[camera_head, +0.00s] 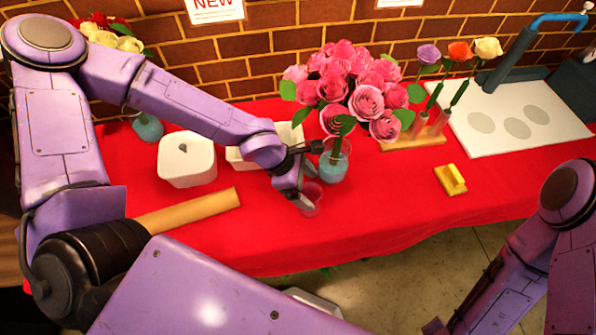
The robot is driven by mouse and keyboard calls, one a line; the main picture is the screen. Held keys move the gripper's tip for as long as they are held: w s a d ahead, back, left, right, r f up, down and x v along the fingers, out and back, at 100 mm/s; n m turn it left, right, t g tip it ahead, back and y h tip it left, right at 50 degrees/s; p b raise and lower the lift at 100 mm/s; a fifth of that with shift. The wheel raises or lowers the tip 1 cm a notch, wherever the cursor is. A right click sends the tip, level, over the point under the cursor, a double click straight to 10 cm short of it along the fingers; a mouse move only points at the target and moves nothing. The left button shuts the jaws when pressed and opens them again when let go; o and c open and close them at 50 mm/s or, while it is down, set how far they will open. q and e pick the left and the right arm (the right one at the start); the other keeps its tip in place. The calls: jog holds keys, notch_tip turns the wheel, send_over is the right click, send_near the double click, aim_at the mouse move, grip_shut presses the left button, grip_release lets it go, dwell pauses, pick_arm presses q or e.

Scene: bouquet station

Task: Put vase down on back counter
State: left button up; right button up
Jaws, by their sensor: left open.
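A glass vase (334,167) with bluish contents stands upright on the red-covered counter (390,210) by the brick wall. It holds a big bunch of pink roses (352,88). My left gripper (311,174) is open at the vase's left side, one finger near its rim and the other lower, by a small clear pinkish cup (313,203). I cannot tell whether a finger touches the vase. My right arm is at the lower right, and its gripper is not visible.
A white canister (187,160), a brown paper roll (188,211) and a white box (290,134) are left of the vase. A yellow object (450,180), a wooden stand (412,141) with single flowers and a white board (518,118) are on the right. Clear cloth lies in front.

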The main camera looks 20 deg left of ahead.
pick_arm(q)
jog(key=p+v, duration=0.1)
jog(key=v, duration=0.6)
jog(key=shift+a+r, duration=0.15)
jog(key=shift+r, duration=0.1)
pick_arm(e)
jog(key=shift+r, duration=1.15)
